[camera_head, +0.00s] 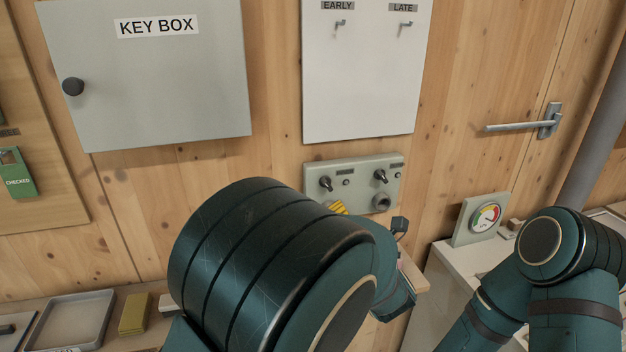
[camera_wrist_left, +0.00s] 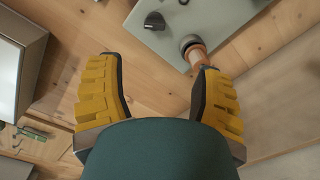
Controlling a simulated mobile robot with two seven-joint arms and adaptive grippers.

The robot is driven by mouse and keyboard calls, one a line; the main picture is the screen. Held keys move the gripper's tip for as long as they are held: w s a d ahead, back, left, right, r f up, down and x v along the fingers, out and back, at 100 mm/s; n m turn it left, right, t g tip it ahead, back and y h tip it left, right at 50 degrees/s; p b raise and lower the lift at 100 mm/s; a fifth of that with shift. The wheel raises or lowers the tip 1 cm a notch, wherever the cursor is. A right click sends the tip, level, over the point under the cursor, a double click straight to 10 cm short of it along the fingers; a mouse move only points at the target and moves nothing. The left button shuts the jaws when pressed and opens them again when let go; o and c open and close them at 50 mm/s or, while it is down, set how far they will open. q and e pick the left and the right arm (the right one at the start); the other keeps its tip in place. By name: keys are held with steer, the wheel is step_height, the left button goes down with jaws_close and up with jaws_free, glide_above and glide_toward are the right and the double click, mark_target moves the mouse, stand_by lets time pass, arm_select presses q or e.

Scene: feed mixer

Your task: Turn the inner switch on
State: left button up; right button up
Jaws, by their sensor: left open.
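A grey-green switch panel (camera_head: 353,187) is fixed to the wooden wall below the white hook board. It carries a left rotary switch (camera_head: 325,183), a right rotary switch (camera_head: 381,176) and a round socket (camera_head: 381,202) at lower right. Their labels are too small to read, so I cannot tell which is the inner switch. My left gripper (camera_wrist_left: 159,64) is open and empty, its yellow fingers apart below the panel (camera_wrist_left: 220,14). One dark switch knob (camera_wrist_left: 154,20) shows beyond the fingertips, apart from them. In the head view my left arm hides most of this gripper. My right gripper is out of view.
A key box (camera_head: 150,75) hangs at upper left, a hook board (camera_head: 362,70) above the panel. A gauge (camera_head: 485,217) stands at right, near a door handle (camera_head: 525,126). A shelf at lower left bears a grey tray (camera_head: 47,342) and a yellow block (camera_head: 134,313).

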mark_target(329, 188)
arm_select(q)
steer(key=shift+n, duration=0.3)
steer(key=x, duration=0.4)
steer(key=p+x, duration=0.1)
steer(key=x, duration=0.4)
steer(key=r+p+x, duration=0.1)
steer(key=x, duration=0.3)
steer(key=shift+w+a+r, duration=0.1)
steer(key=shift+w+r, duration=0.05)
steer(key=shift+w, duration=0.15)
jaws_close()
